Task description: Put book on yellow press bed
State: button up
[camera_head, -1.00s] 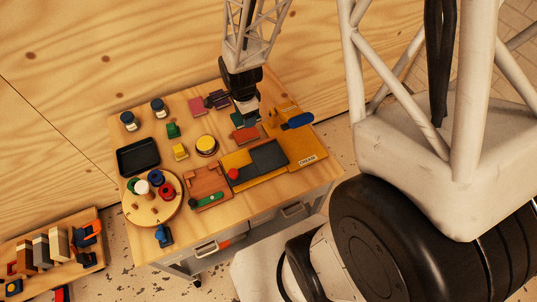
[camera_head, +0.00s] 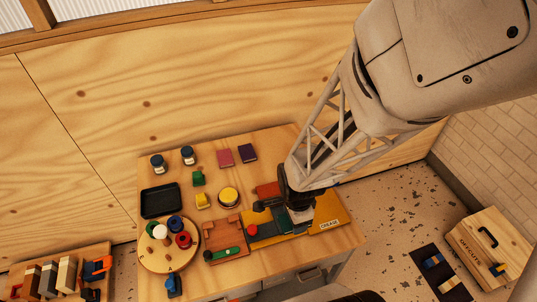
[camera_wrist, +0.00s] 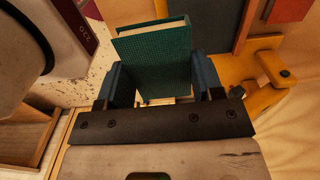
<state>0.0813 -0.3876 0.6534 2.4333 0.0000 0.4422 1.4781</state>
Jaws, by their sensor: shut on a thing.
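My gripper (camera_head: 299,208) is over the yellow press (camera_head: 328,216) in the head view. In the wrist view my gripper (camera_wrist: 160,72) is shut on a green book (camera_wrist: 154,58), with a blue-grey finger on each side of it. The book stands out from the jaws with its pale page edge at the top. In the head view my wrist hides most of the book. The dark bed (camera_head: 270,230) of the press shows left of my wrist, partly covered. I cannot tell whether the book touches the press.
A red book (camera_head: 267,190) lies just behind the press. Pink (camera_head: 225,157) and purple (camera_head: 248,152) books lie farther back.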

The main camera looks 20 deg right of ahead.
jog(key=s+f, duration=0.2)
jog(key=s, duration=0.8)
jog(key=shift+s+f, duration=0.2)
jog(key=shift+f, duration=0.05)
jog(key=shift+w, duration=0.3)
send_over(275, 217)
jog(key=s+d, duration=0.2)
jog(key=d, duration=0.3)
jog(key=shift+w+a+f, duration=0.1)
jog(key=shift+a+f, duration=0.05)
jog(key=shift+f, duration=0.6)
jog(key=shift+f, duration=0.1)
jog(key=shift+f, duration=1.65)
jog(key=shift+f, duration=0.1)
jog(key=o, duration=0.9)
